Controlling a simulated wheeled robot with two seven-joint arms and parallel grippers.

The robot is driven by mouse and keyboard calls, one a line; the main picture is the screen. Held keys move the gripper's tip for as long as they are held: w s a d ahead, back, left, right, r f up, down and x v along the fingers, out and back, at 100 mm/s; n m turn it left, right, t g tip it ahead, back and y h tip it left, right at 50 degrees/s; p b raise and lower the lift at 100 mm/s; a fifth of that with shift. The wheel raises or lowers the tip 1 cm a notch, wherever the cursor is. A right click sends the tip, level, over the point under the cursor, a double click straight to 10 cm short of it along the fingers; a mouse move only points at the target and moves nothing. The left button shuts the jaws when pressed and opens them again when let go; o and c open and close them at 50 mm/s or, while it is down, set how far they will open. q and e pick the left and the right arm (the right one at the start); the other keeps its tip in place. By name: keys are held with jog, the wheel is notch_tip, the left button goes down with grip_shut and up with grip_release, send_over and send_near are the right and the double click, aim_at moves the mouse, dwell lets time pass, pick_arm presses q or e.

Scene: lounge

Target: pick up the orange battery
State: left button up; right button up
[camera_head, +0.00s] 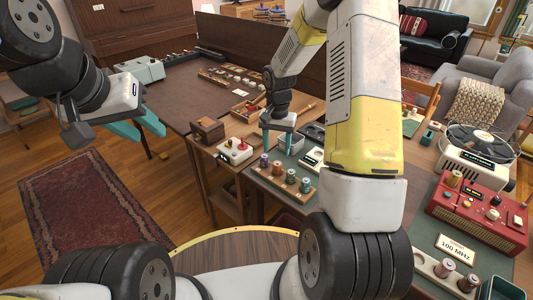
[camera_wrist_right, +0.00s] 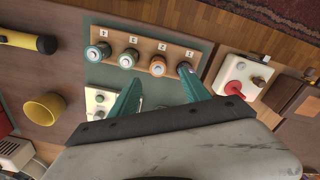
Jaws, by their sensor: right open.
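The orange battery (camera_head: 277,167) stands upright in a wooden rack (camera_head: 258,174) on the dark green mat, second from the left in the head view. In the right wrist view the orange battery (camera_wrist_right: 158,66) shows its top, between a green one and a dark purple one. My right gripper (camera_head: 278,148) is above and behind the rack, its teal fingers apart and empty. In the right wrist view my right gripper (camera_wrist_right: 160,80) has its fingertips on either side of the orange battery's line; contact does not show. My left gripper (camera_head: 155,143) is open and empty over the floor.
Neighbouring batteries, purple (camera_head: 264,160) and green (camera_head: 291,175), stand close on both sides. A white box with a red knob (camera_head: 235,150) is left of the rack. A red radio (camera_head: 480,212) and a turntable (camera_head: 480,145) are at the right.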

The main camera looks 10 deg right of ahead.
aim_at(277, 163)
jog(key=f, duration=0.6)
jog(key=shift+d+f, duration=0.2)
jog(key=shift+d, duration=0.05)
jog(key=shift+c, duration=0.2)
grip_shut()
